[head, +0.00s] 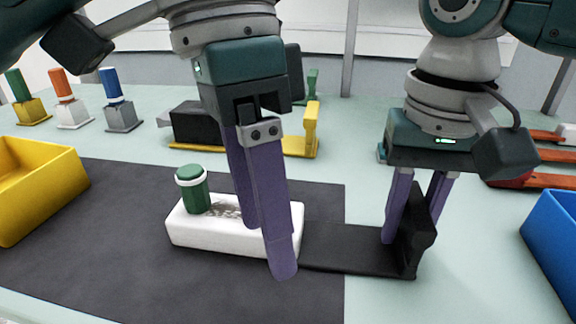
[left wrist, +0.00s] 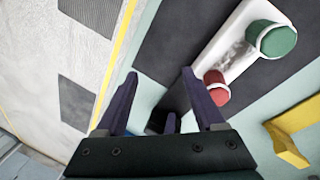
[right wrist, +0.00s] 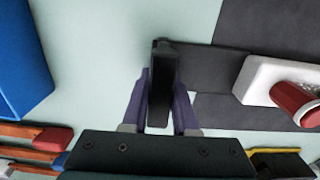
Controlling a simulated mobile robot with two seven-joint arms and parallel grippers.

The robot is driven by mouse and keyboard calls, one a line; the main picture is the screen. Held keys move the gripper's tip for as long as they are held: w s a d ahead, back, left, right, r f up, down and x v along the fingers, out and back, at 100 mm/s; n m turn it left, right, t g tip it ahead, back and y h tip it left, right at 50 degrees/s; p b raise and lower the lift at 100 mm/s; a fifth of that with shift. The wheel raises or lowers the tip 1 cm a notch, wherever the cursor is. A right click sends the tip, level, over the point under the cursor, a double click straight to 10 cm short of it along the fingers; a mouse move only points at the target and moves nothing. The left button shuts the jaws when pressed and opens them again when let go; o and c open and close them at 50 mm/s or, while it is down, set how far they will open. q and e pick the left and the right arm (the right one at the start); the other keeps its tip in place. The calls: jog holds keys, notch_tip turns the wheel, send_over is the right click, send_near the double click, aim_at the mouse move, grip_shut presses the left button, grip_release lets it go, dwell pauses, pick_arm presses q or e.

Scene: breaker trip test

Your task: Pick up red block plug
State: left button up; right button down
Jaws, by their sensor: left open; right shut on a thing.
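The red plug (left wrist: 216,86) stands on the white block (head: 200,232) beside the green plug (head: 192,190). It also shows at the edge of the right wrist view (right wrist: 293,98); in the head view it is hidden behind my left gripper (head: 267,250). My left gripper is open, its fingers pointing down in front of the block's right end, with nothing between them in the left wrist view (left wrist: 160,73). My right gripper (head: 411,235) is shut on the upright black handle (right wrist: 161,88) of the flat black base (head: 350,250) that joins the white block.
A yellow bin (head: 40,200) is at left, a blue bin (head: 555,235) at right. Several coloured plugs on small stands, including an orange one (head: 61,84), are at the back left. A black and yellow fixture (head: 197,125) stands behind. The dark mat (head: 110,240) is clear at left.

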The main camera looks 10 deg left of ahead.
pick_arm(q)
jog(key=w+r+m, duration=0.2)
jog(key=w+a+r+m+t+y, duration=0.1)
jog(key=w+r+m, duration=0.1)
jog(key=r, duration=0.1)
jog(key=w+a+r+m, duration=0.1)
jog(key=w+r+m, duration=0.1)
jog(key=w+r, duration=0.1)
jog(key=shift+r+m+t+y, duration=0.1)
jog(key=shift+m+t+y, duration=0.3)
notch_tip(320, 180, down, 6)
jog(key=shift+r, duration=0.1)
jog(key=f, duration=0.5)
jog(key=shift+d+f, duration=0.15)
jog(key=shift+d, duration=0.05)
grip_shut()
